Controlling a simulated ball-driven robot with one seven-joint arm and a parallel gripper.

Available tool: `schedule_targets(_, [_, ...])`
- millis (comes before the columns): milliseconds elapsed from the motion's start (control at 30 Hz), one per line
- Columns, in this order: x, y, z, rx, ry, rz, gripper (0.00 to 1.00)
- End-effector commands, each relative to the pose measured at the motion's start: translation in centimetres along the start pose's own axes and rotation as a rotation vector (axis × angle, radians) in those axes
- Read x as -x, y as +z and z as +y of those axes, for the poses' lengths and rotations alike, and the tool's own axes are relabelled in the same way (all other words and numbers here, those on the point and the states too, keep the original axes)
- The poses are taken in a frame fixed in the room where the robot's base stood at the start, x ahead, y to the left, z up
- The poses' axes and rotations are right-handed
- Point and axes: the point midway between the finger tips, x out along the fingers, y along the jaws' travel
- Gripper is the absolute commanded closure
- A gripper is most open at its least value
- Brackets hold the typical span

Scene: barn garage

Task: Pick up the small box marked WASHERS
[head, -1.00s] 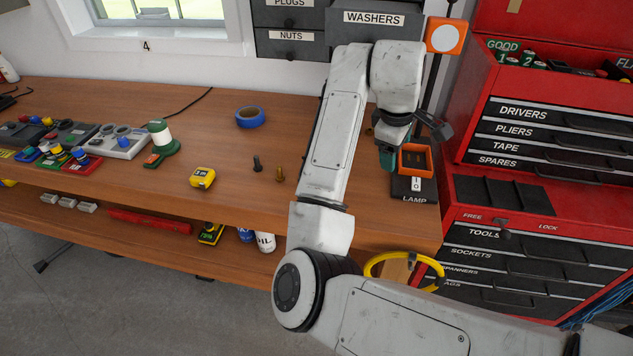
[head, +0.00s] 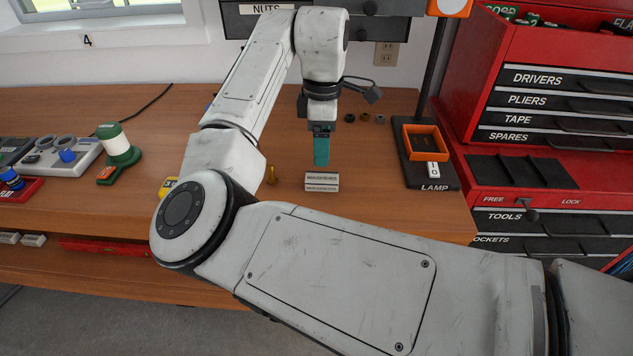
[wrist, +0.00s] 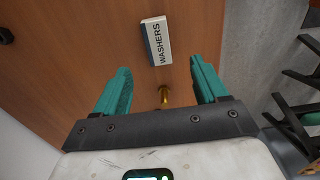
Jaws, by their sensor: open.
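The small box marked WASHERS (wrist: 156,41) lies on the wooden bench, its white label readable in the wrist view. In the head view the small white-and-dark box (head: 322,182) sits near the bench's front edge, its print too small to read. My gripper (head: 321,155) points down over the bench, just behind the box in the picture. In the wrist view my gripper (wrist: 158,68) has its teal fingers wide apart with nothing held. The box lies just beyond the fingertips in that picture, apart from them.
The lamp base with an orange tray (head: 426,143) stands right. Small dark nuts or washers (head: 365,118) lie behind. The red tool chest (head: 560,60) borders the right.

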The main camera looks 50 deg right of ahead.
Motion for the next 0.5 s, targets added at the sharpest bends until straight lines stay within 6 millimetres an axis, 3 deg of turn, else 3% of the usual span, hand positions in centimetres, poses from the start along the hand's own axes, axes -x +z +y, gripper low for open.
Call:
schedule_targets(200, [-3.0, 0.0, 0.0, 0.001, -0.001, 0.0, 0.28])
schedule_targets(500, [-5.7, 0.0, 0.2, 0.0, -0.001, 0.001, 0.28])
